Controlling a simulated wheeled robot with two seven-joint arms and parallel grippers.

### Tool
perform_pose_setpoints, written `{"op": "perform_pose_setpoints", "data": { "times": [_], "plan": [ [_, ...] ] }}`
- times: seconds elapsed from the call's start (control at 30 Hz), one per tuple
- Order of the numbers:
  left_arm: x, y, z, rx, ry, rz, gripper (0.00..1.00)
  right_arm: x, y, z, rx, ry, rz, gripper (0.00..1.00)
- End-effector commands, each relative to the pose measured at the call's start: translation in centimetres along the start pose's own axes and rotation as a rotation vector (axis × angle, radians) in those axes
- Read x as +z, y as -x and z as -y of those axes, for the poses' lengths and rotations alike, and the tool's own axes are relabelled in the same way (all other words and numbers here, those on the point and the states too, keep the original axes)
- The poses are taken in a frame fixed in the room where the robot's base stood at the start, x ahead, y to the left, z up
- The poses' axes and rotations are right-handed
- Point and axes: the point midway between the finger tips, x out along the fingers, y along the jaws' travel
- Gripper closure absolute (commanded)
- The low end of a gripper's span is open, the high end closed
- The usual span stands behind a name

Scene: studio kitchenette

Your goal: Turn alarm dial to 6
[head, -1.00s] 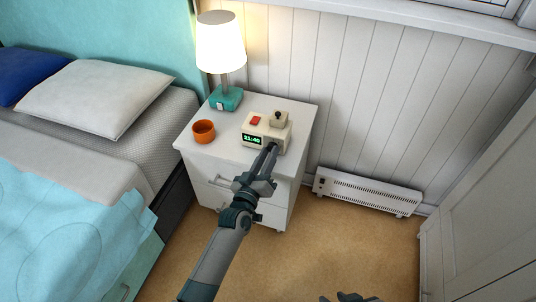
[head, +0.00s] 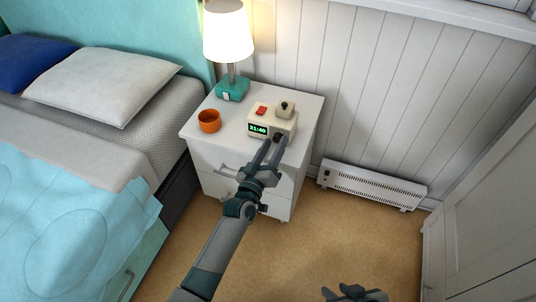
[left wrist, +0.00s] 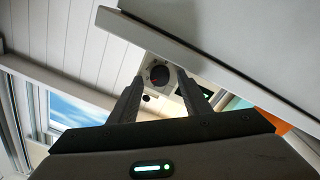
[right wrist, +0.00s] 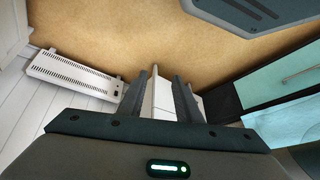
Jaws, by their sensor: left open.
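The beige alarm clock (head: 287,126) stands near the front right of the white nightstand (head: 227,158). It has a lit green display (head: 258,128), a red button (head: 261,110), a dark knob on top (head: 285,105) and a dark round dial (head: 278,137) on its front. My left gripper (head: 274,148) is open just in front of the dial. In the left wrist view the dial (left wrist: 159,74) shows between the spread fingertips, apart from them; its marks are too small to read. My right gripper (head: 353,293) is low at the bottom edge, with spread, empty fingers in the right wrist view (right wrist: 163,80).
An orange cup (head: 209,121) and a lit lamp with a teal base (head: 232,90) stand on the nightstand left of the clock. The bed (head: 85,150) is on the left. A white heater (head: 370,185) stands along the wall. The floor at right is clear.

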Motion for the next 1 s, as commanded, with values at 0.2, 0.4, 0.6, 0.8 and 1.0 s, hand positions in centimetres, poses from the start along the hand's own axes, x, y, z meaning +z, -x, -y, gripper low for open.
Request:
{"op": "perform_pose_setpoints", "data": {
  "times": [0.2, 0.4, 0.6, 0.8, 1.0],
  "plan": [
    [0.0, 1.2, 0.1, -0.001, 0.000, 0.001, 0.56, 0.1, 0.1, 0.0, 0.002, 0.000, 0.008, 0.69],
    [0.0, 4.0, 0.0, -0.001, -0.001, 0.002, 0.56, 0.3, 0.3, -0.3, 0.008, 0.001, 0.026, 0.69],
    [0.1, 8.0, 0.1, -0.002, -0.001, 0.002, 0.56, 0.8, 0.4, -0.8, 0.020, 0.000, 0.053, 0.69],
    [0.0, 12.1, 0.0, -0.001, 0.000, 0.003, 0.56, 0.9, 0.4, -1.2, 0.030, -0.001, 0.067, 0.69],
    [0.0, 15.4, 0.1, -0.001, -0.001, 0.001, 0.56, 0.8, 0.4, -1.4, 0.034, -0.001, 0.076, 0.69]
  ]
}}
